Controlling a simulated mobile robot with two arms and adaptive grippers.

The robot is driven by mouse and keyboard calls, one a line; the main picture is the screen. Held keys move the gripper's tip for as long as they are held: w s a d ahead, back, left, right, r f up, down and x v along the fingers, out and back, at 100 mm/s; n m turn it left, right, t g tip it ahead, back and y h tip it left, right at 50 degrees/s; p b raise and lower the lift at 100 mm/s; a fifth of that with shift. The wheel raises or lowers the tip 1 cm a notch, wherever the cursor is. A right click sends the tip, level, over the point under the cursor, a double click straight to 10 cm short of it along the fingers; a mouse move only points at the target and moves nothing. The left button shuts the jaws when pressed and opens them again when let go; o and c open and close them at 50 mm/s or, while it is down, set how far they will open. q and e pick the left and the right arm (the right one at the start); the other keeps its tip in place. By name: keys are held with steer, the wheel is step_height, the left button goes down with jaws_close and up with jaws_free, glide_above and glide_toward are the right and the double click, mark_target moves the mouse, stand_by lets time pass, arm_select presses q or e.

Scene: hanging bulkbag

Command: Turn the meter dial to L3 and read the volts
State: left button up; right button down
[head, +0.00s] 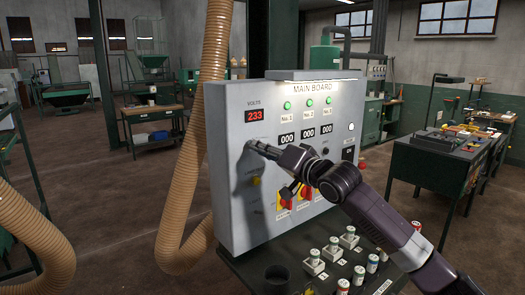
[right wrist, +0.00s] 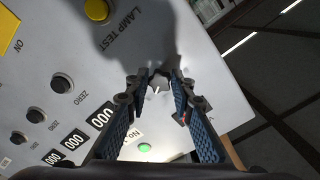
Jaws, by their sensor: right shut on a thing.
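The grey main board (head: 228,215) stands upright in the head view. Its red volts display (head: 254,115) reads 233. My right gripper (head: 262,148) reaches the panel face below that display, where it hides the meter dial in the head view. In the right wrist view the fingers of my right gripper (right wrist: 161,76) are closed in around the small dial (right wrist: 158,86), with a light pointer mark showing between the fingertips. The dial's position letters cannot be read. My left gripper is in neither view.
A yellow lamp test button (right wrist: 97,10) sits near the dial. Several 000 counters, green lamps and red-yellow switches (head: 284,195) are on the panel. A dark shelf (head: 262,262) below holds several fuses. A tan hose (head: 186,170) hangs left of the board.

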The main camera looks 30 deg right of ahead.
steer(key=c, duration=1.7)
jaws_free()
steer(key=shift+d, duration=0.1)
steer(key=shift+o, duration=0.2)
steer(key=shift+s, duration=0.15)
steer(key=s, duration=1.1)
steer(key=shift+s+d, duration=0.35)
steer(key=shift+d, duration=0.1)
